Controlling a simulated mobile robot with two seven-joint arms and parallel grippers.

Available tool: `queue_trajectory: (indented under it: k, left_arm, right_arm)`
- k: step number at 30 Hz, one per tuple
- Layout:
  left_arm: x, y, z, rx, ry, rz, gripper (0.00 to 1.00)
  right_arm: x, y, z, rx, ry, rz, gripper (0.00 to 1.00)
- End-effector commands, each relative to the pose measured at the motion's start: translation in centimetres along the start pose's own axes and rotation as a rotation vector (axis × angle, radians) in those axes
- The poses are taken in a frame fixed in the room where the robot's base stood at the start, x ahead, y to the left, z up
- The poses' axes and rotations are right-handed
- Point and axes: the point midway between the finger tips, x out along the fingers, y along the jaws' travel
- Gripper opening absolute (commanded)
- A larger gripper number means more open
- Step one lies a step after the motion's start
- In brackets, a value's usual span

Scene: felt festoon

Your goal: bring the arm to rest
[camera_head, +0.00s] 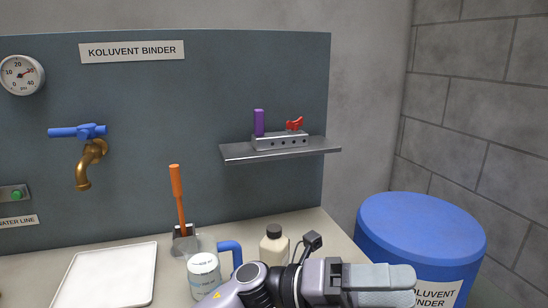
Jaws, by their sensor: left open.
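My left arm comes in from the bottom edge, and its left gripper (404,285) points to the right. The pale grey fingers are seen nearly side-on, partly cut off by the bottom edge. The gripper is open and I see nothing between the fingers. It hangs in front of the blue drum (420,227) and hides part of its label. My right gripper is not in view.
On the counter are a white tray (106,277), an orange-handled tool (179,205), a white labelled container (203,272), a blue pipe-like handle (234,250) and a cream bottle (274,247). A shelf (234,152) holds a metal block (281,141). A brass tap (88,165) juts from the panel.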

Motion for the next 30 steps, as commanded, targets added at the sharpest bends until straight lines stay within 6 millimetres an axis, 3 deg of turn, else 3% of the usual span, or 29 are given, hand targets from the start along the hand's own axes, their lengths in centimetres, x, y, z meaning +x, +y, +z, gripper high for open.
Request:
queue_trajectory:
  k: [5, 9, 16, 20, 23, 30]
  left_arm:
    - [-3.9, 0.9, 1.7, -0.243, -0.339, -0.138, 0.64]
    - [-8.4, 2.7, 2.4, -0.435, -0.596, -0.223, 0.64]
    - [-17.6, 7.5, 0.4, -0.759, -1.015, -0.326, 0.64]
    - [-23.0, 10.6, -2.9, -0.941, -1.247, -0.365, 0.64]
    - [-27.0, 12.8, -6.5, -1.08, -1.423, -0.388, 0.64]
    - [-35.0, 16.5, -18.0, -1.393, -1.826, -0.414, 0.64]
  right_arm:
    - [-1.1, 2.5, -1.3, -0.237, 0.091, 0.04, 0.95]
    - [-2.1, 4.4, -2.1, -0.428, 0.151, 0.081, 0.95]
    - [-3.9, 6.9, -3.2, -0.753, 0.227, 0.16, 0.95]
    - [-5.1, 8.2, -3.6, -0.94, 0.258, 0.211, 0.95]
    - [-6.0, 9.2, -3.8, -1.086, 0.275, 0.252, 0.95]
    - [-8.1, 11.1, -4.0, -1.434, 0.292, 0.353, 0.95]
